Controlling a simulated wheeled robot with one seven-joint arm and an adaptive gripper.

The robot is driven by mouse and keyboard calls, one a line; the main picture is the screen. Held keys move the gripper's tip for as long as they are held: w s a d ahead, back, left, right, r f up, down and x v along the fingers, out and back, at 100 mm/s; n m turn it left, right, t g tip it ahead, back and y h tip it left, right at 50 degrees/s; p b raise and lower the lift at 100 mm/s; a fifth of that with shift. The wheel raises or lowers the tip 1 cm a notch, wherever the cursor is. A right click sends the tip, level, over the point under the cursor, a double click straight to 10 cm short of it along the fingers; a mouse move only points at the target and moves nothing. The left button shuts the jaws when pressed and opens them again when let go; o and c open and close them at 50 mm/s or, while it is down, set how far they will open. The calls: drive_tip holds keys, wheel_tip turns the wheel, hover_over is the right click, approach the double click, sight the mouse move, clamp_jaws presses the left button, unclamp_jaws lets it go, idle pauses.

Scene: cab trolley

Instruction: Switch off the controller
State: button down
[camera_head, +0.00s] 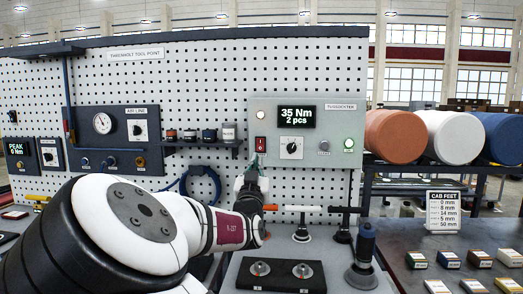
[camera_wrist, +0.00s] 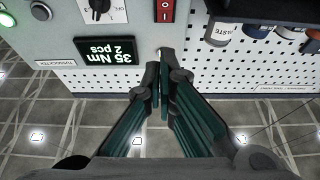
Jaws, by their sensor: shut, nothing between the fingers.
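The controller (camera_head: 305,135) is a grey box on the pegboard. Its display (camera_head: 296,117) is lit and reads 35 Nm, 2 pcs. A red rocker switch (camera_head: 260,144) is at its lower left, a black dial (camera_head: 291,148) is right of it, and a green lamp (camera_head: 348,144) is lit at the lower right. The wrist view is upside down and shows the switch (camera_wrist: 167,12) and the display (camera_wrist: 110,50). My gripper (camera_head: 254,163) is shut and empty, just below the switch. In the wrist view its fingertips (camera_wrist: 164,60) point at the panel near the switch; contact cannot be told.
An air-line panel (camera_head: 118,139) and a shelf with small pots (camera_head: 208,135) are to the left. Large rolls (camera_head: 394,136) stand at the right.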

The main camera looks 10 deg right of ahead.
approach(263, 142)
wheel_tip(263, 142, up, 4)
drive_tip(key=w, duration=0.1)
drive_tip(key=shift+w+d+f+b, duration=0.1)
drive_tip(key=shift+w+d+f, duration=0.15)
drive_tip(key=shift+w, duration=0.35)
drive_tip(key=shift+w+d+f+b, duration=0.1)
drive_tip(key=shift+w+d+f, duration=0.15)
drive_tip(key=shift+w, duration=0.4)
drive_tip(key=shift+w+d+f+b, duration=0.1)
drive_tip(key=shift+w+d+f, duration=0.2)
drive_tip(key=shift+w, duration=0.3)
drive_tip(key=shift+f, duration=0.1)
